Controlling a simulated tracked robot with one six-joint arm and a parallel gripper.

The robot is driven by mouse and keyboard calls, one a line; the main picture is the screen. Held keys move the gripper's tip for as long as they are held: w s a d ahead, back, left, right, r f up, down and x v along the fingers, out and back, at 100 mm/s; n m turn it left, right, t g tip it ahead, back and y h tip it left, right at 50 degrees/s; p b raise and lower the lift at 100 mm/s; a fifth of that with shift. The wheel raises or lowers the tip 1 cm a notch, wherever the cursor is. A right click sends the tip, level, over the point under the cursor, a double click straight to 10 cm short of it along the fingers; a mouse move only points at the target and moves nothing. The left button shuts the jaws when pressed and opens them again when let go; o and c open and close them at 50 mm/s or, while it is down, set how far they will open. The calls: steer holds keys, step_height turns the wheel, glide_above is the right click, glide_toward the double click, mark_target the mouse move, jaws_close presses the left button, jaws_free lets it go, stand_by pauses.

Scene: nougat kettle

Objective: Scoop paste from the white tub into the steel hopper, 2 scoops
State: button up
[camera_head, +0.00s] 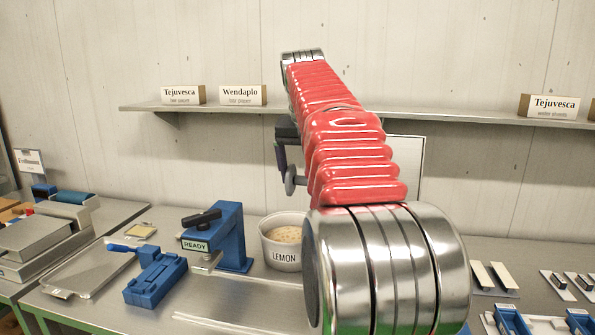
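A white tub (268,246) marked LEMON stands on the bench right of the blue READY press, with pale, lumpy paste (286,234) in it. My arm hides the tub's right side. My gripper (284,165) is a small dark shape left of my red arm, above the tub. A grey rounded piece (290,181) shows at its lower end; I cannot tell whether it is a held scoop or part of the gripper. The finger gap is not visible. I cannot make out a steel hopper; my arm covers the middle of the bench.
A blue press (232,238) marked READY stands left of the tub. A blue block fixture (156,280) and a metal tray (88,272) lie further left. A wall shelf (220,107) with name cards runs behind my arm. Small trays with bars (494,278) lie at right.

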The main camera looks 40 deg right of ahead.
steer(key=shift+d, duration=0.2)
steer(key=shift+w+a, duration=0.15)
steer(key=shift+s+d+f+t+y, duration=0.2)
steer(key=shift+f+t, duration=0.1)
steer(key=shift+f, duration=0.15)
steer(key=shift+s+d+f+t+y, duration=0.1)
steer(key=shift+s+f+t+y, duration=0.1)
steer(key=shift+f+t, duration=0.15)
steer(key=shift+s+d+r+m+t+y, duration=0.45)
steer(key=shift+s+r+t+y, duration=0.2)
steer(key=shift+r, duration=0.15)
steer(key=shift+s+d+r+m+t+y, duration=0.2)
steer(key=shift+s+d+r+t+y, duration=0.25)
steer(key=shift+s+d+t, duration=0.4)
steer(key=shift+s+d+r+m+t+y, duration=0.15)
steer(key=shift+s+d+r+t+y, duration=0.3)
steer(key=shift+s+d, duration=0.5)
steer(key=shift+s+d+r+m+t+y, duration=0.25)
steer(key=shift+s+d+t+y, duration=0.3)
steer(key=shift+s+t, duration=0.4)
steer(key=s+d+r+m+t+y, duration=0.3)
steer(key=s+d+r+t, duration=0.2)
steer(key=s+d+t, duration=0.3)
steer(key=shift+s+d+y, duration=0.4)
steer(key=shift+s+d, duration=0.3)
steer(key=shift+s, duration=1.25)
